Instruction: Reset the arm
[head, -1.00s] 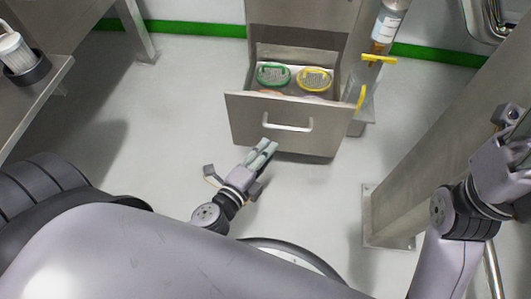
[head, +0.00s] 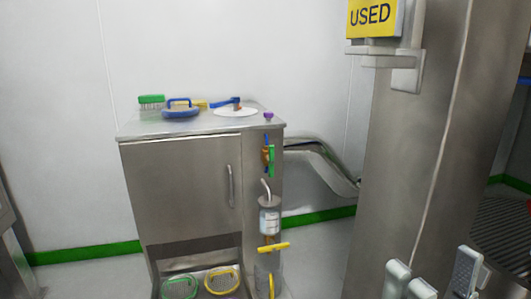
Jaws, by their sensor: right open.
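My right gripper (head: 432,270) shows at the bottom right of the head view, with its pale fingertips apart and nothing between them. The rest of that arm is below the picture. My left gripper is out of view.
A steel cabinet (head: 180,190) stands centre-left, its open drawer cut off below, with a green-rimmed (head: 179,288) and a yellow-rimmed sieve (head: 222,281). Brushes and a white plate (head: 236,112) lie on top. A bottle (head: 269,218) hangs at its side. A steel column (head: 405,150) with a "USED" sign (head: 372,16) stands right.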

